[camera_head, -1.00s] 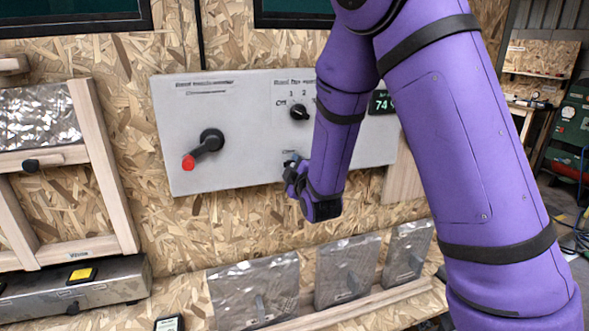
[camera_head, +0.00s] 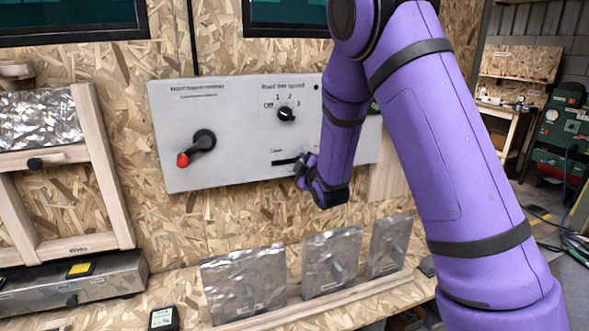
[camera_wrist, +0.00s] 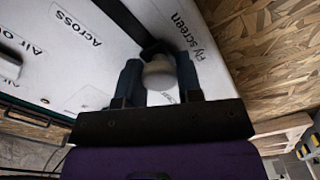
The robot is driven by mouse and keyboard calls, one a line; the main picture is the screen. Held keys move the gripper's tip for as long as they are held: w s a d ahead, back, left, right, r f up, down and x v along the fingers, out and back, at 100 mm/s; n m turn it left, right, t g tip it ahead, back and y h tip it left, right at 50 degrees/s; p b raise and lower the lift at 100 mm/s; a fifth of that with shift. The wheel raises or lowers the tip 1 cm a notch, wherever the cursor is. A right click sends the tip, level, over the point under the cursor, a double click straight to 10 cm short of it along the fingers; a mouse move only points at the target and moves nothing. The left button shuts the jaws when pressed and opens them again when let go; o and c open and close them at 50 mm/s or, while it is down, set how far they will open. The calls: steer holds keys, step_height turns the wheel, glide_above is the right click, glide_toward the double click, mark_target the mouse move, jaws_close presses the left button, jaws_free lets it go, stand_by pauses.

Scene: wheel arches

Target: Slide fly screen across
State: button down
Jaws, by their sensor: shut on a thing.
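The grey control panel (camera_head: 225,110) is mounted on the chipboard wall. A dark horizontal slot (camera_head: 284,161) low on it shows just left of my gripper (camera_head: 305,172). In the wrist view, a pale rounded knob (camera_wrist: 159,73) sits between the two fingers of my gripper (camera_wrist: 160,84), beside the printed words "Fly screen". A dark slot (camera_wrist: 150,46) runs away from the knob, with "ACROSS" printed further along the panel. My gripper is shut on the knob. My arm hides the panel's right part in the head view.
A red-tipped lever (camera_head: 203,141) and a rotary fan switch (camera_head: 286,114) are on the same panel. Several metallic plates (camera_head: 243,284) stand on the ledge below. A wooden frame (camera_head: 103,165) is at the left. Open floor shows at the right.

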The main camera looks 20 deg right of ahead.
steer(key=d, duration=0.6)
steer(key=shift+d, duration=0.15)
steer(key=c, duration=0.8)
jaws_free()
steer(key=shift+d, duration=0.1)
steer(key=s, duration=1.1)
